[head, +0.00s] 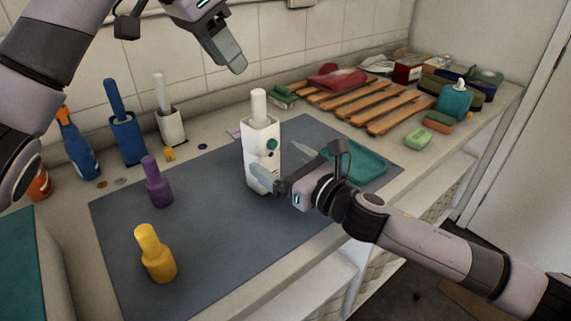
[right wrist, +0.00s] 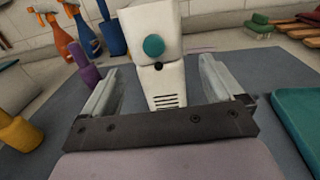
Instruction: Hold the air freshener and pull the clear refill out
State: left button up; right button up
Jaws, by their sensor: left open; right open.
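The air freshener (head: 262,145) is a white upright body with a teal round button, standing on the dark mat. The refill (head: 258,104) is a pale, whitish cylinder sticking up from its top; it does not look clear here. My right gripper (head: 263,181) is open low at the air freshener, with a finger on either side of it. In the right wrist view the white body (right wrist: 165,85) stands between the spread fingers, with gaps at both sides; its top is cut off. My left gripper (head: 230,58) is open and empty, above and behind the air freshener, against the wall.
A purple bottle (head: 156,184) and a yellow bottle (head: 155,256) stand on the mat (head: 205,225) to the left. Blue (head: 126,138) and white (head: 171,125) brush holders stand by the wall. A teal tray (head: 365,165) and a wooden rack (head: 365,103) lie right.

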aim_at(271, 156)
jog(key=shift+x, duration=2.9)
jog(key=c, duration=1.3)
